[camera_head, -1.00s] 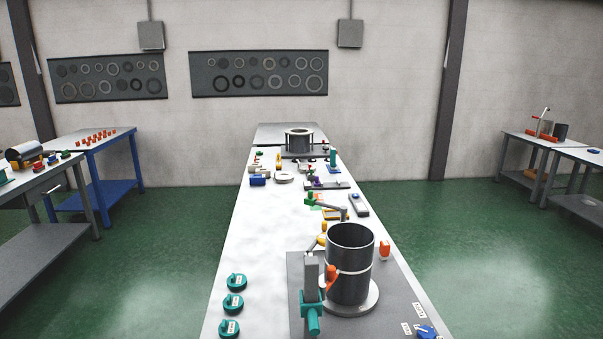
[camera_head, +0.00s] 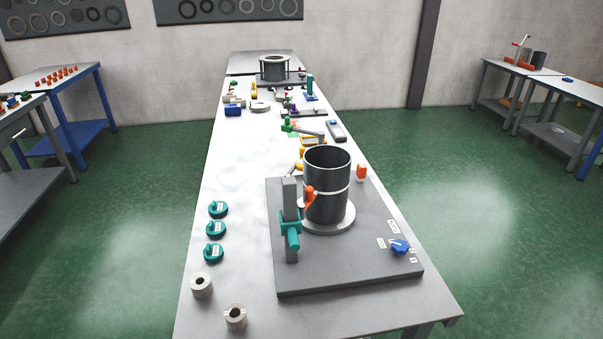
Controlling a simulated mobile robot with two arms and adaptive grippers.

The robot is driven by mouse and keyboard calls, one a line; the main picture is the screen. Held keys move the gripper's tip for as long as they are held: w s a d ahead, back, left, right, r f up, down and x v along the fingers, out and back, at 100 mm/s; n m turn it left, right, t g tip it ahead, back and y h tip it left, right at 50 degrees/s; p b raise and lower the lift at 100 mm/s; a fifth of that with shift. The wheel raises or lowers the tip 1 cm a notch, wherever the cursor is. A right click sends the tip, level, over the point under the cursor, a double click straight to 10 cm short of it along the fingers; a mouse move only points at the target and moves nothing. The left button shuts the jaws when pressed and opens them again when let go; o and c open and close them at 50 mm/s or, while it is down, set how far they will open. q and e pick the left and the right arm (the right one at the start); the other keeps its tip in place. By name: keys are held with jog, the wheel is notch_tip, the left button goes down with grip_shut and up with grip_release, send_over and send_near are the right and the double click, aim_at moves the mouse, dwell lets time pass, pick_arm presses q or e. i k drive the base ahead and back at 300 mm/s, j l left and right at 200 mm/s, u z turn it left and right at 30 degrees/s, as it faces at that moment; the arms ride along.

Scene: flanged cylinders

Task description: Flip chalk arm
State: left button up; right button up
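A dark open-topped cylinder (camera_head: 326,190) with a pale band stands upright on a round pale flange (camera_head: 340,222) on a grey base plate (camera_head: 350,268). Left of it stands a grey post (camera_head: 290,196) with a teal clamp part (camera_head: 291,232). An orange piece (camera_head: 309,196) sits between post and cylinder. Behind the cylinder, a grey arm with a green end (camera_head: 289,126) lies roughly sideways. I cannot tell which of these parts is the chalk arm. Neither of my grippers is in view.
Several teal knobs (camera_head: 217,209) and two grey rings (camera_head: 235,317) line the table's left side. A blue knob (camera_head: 399,246) is on the plate's right. Small tools and another cylinder (camera_head: 274,69) stand farther back. The white tabletop (camera_head: 225,165) left of the plate is mostly clear.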

aim_at(310, 197)
jog(key=j, duration=0.45)
jog(key=i+j+u, duration=0.1)
jog(key=j, duration=0.4)
jog(key=i+j, duration=0.15)
jog(key=j, duration=0.3)
jog(key=j+u, duration=0.1)
jog(key=j, duration=0.35)
jog(key=i+j, duration=0.15)
jog(key=j, duration=0.3)
jog(key=i+j+u, duration=0.1)
jog(key=j, duration=0.35)
jog(key=i+j, duration=0.15)
jog(key=j, duration=0.3)
